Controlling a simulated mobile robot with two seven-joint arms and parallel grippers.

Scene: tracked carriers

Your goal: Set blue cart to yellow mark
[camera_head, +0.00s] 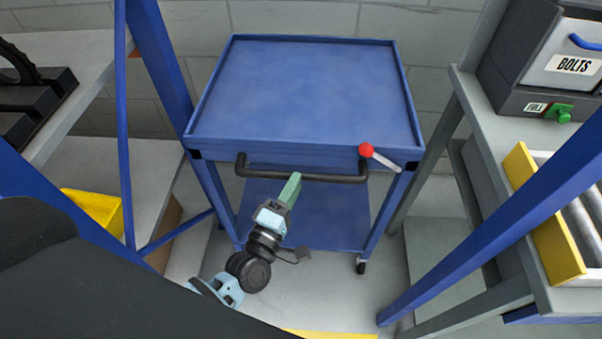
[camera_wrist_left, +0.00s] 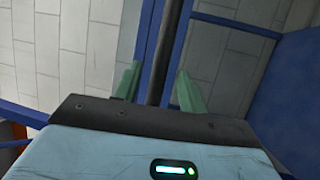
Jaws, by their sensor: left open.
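The blue cart (camera_head: 305,95) stands between two racks, its empty top tray facing me and a lower shelf below. A black handle (camera_head: 330,179) runs across its front; it also shows in the left wrist view (camera_wrist_left: 163,60), crossing the gap between the fingers. A lever with a red knob (camera_head: 366,150) sits at the front right corner. My left gripper (camera_head: 292,186) is at the handle, left of its middle; its green fingers (camera_wrist_left: 158,88) are open on either side of the bar. A yellow floor strip (camera_head: 325,335), perhaps the mark, shows at the bottom edge. My right gripper is out of view.
A left rack holds a yellow bin (camera_head: 92,208). On the right, a grey bench (camera_head: 480,120) carries a box labelled BOLTS (camera_head: 573,65), with a yellow-edged roller unit (camera_head: 545,215) nearer. Blue posts stand close on both sides. A block wall stands behind the cart.

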